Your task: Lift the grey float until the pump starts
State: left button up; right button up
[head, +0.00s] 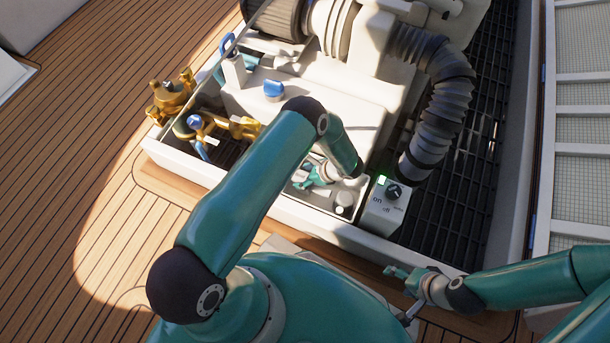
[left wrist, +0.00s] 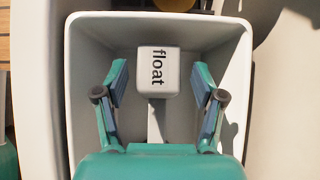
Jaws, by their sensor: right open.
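The grey float (left wrist: 158,72) is a small block marked "float" on a narrow arm inside a light, open-topped box (left wrist: 72,80) in the left wrist view. My left gripper (left wrist: 160,82) is open, with one finger on each side of the float's near end. Gaps show between the fingers and the float. In the head view my left gripper (head: 314,178) is down in the engine bay, and I cannot make out the float there. My right gripper (head: 403,292) is open and empty near the front edge of the hatch.
A switch box (head: 376,215) with a dark knob and a lit green lamp stands right of my left gripper. A ribbed grey hose (head: 440,100) rises behind it. Brass valves (head: 190,120) with blue handles are at left. Wooden deck (head: 70,120) surrounds the hatch.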

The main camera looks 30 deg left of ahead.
dwell(0.3)
pick_arm(q)
jog(key=s+v, duration=0.1)
jog(key=v, duration=1)
jog(key=shift+w+d+r, duration=0.2)
jog(key=shift+w+r, duration=0.2)
jog(key=shift+w, duration=0.1)
